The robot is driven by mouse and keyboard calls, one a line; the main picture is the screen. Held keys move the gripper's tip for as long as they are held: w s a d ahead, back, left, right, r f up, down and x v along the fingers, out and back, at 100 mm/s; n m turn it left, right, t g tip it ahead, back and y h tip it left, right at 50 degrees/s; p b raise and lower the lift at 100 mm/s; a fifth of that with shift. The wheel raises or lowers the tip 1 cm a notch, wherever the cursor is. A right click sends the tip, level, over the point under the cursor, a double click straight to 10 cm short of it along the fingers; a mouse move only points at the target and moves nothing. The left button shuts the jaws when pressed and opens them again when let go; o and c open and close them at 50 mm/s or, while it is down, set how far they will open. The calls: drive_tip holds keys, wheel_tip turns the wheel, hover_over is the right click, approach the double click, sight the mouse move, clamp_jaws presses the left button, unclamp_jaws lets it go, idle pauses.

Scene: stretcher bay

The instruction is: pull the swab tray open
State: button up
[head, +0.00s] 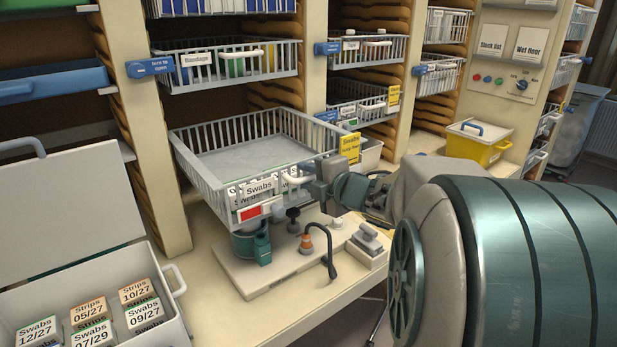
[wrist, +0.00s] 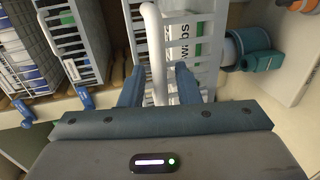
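The swab tray (head: 185,160) is a grey barred tray with "Swabs" labels on its front. It stands far out of its shelf bay over the counter, and its visible floor is largely bare. My gripper (head: 312,188) is at the right part of the tray's front. In the wrist view, the white handle bar (wrist: 155,45) runs between the two blue fingers of my gripper (wrist: 160,82). The fingers are apart, with a narrow gap visible beside the bar. A "Swabs" label (wrist: 183,42) shows behind the bars. My arm hides part of the tray's right front corner.
An open box (head: 170,325) of swab and strip packs stands lower left. Other trays, including Bandage (head: 285,60), sit above. A yellow bin (head: 478,148) stands right.

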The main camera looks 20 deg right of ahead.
drive_tip(key=shift+s, duration=0.1)
drive_tip(key=v, duration=1.3)
drive_tip(key=shift+s, duration=0.3)
drive_tip(key=shift+d+r, duration=0.1)
drive_tip(key=shift+d, duration=0.05)
wheel_tip(320, 180, down, 5)
drive_tip(key=w+m+g+h, duration=0.25)
drive_tip(key=m+h, duration=0.55)
drive_tip(key=m, duration=0.7)
drive_tip(key=s+a+f+m+g+y, duration=0.4)
drive_tip(key=s+a+f+g, duration=0.5)
drive_tip(key=a, duration=0.5)
drive_tip(key=s+f+m, duration=0.1)
drive_tip(key=s+f, duration=0.1)
drive_tip(key=s, duration=0.1)
drive_tip(key=shift+s+a+m+g, duration=0.2)
drive_tip(key=shift+a+m+g, duration=0.1)
drive_tip(key=shift+g, duration=0.05)
